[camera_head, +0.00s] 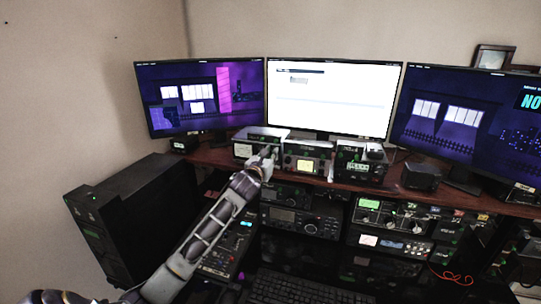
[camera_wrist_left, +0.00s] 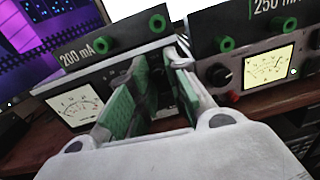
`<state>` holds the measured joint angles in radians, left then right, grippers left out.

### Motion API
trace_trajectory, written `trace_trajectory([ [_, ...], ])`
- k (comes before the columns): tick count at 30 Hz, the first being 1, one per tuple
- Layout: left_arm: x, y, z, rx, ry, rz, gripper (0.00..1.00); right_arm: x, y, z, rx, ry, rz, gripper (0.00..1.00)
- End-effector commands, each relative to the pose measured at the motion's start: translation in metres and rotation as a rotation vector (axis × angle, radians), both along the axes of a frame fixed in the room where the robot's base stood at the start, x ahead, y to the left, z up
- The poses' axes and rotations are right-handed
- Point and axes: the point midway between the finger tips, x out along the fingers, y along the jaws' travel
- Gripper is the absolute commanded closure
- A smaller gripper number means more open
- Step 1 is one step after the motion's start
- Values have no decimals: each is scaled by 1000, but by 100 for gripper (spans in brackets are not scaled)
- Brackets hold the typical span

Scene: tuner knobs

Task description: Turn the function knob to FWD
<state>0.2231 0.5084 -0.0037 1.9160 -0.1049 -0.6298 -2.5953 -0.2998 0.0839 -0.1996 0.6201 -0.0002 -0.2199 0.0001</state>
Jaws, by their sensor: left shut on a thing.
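My left gripper (camera_head: 264,163) reaches up to the front of the left tuner box on the desk shelf. In the left wrist view its two green-padded fingers (camera_wrist_left: 163,88) point at the box and are shut on a dark knob, which I take for the function knob. The fingers hide most of the knob, so its pointer and the FWD mark cannot be read. The left tuner (camera_wrist_left: 77,103) carries a pale needle meter and a 200 mA label. My right gripper is not in view.
A second tuner (camera_wrist_left: 262,75) with a lit yellow meter, a dark knob and a 250 mA label stands close on the right. Monitors (camera_head: 334,97) stand behind. Radio gear (camera_head: 302,222) fills the space below the shelf, with a black tower (camera_head: 125,215) at left.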

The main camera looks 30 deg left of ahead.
Motion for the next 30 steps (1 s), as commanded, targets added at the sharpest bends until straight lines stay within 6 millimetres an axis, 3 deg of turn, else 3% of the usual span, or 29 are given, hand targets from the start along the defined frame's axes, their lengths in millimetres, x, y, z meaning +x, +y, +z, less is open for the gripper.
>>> trace_trajectory([
  [16,0,0,0,-48,-13,0,100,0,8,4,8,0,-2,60],
  [17,0,0,0,-48,-13,0,80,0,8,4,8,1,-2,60],
  [21,0,0,0,-49,-12,0,62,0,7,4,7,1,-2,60],
  [30,0,0,0,-49,-12,0,60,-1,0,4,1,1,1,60],
])
